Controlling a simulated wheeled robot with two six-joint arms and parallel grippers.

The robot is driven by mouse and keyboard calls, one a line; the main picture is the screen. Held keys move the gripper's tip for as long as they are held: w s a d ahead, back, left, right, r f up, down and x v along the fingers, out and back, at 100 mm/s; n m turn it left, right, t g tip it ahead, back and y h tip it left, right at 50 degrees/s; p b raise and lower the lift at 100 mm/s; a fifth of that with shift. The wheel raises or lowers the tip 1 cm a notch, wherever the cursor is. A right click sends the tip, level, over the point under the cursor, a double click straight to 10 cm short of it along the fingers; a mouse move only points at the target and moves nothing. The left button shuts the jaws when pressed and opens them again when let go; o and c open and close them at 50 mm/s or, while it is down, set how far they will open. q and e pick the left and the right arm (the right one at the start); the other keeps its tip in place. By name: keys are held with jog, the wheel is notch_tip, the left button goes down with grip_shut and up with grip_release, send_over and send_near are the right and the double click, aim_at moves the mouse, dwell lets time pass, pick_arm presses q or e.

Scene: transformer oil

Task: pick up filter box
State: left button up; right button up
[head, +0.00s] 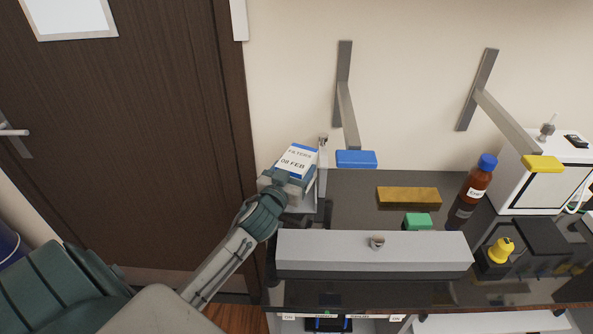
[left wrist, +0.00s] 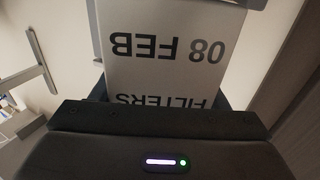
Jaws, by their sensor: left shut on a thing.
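The filter box (head: 297,161) is white with blue edges and carries the words FILTERS and 08 FEB. It is at the left end of the dark bench in the head view. My left gripper (head: 286,182) is shut on it, with the box tilted a little in the picture. In the left wrist view the box (left wrist: 165,55) fills the middle, its lettering upside down, close in front of the gripper. The fingertips are mostly hidden by the box. I cannot tell whether the box touches what is beneath it. My right gripper is not in view.
A long grey bar-shaped unit (head: 375,250) lies along the bench front. Wall brackets (head: 344,85) project above. A dark door (head: 130,130) is at left.

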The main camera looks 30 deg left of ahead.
aim_at(295, 161)
pick_arm(q)
jog(key=shift+r, duration=0.55)
notch_tip(295, 161, up, 2)
jog(key=shift+r+b, duration=0.1)
jog(key=shift+b, duration=0.45)
jog(key=s+d+r, duration=0.1)
jog(key=s+d, duration=0.2)
jog(key=s, duration=0.4)
jog(key=s+d+b, duration=0.1)
jog(key=s+d, duration=0.3)
jog(key=s, duration=0.3)
jog(key=shift+s+d+r+b, duration=0.15)
jog(key=shift+d+r+b, duration=0.15)
jog(key=shift+r, duration=0.1)
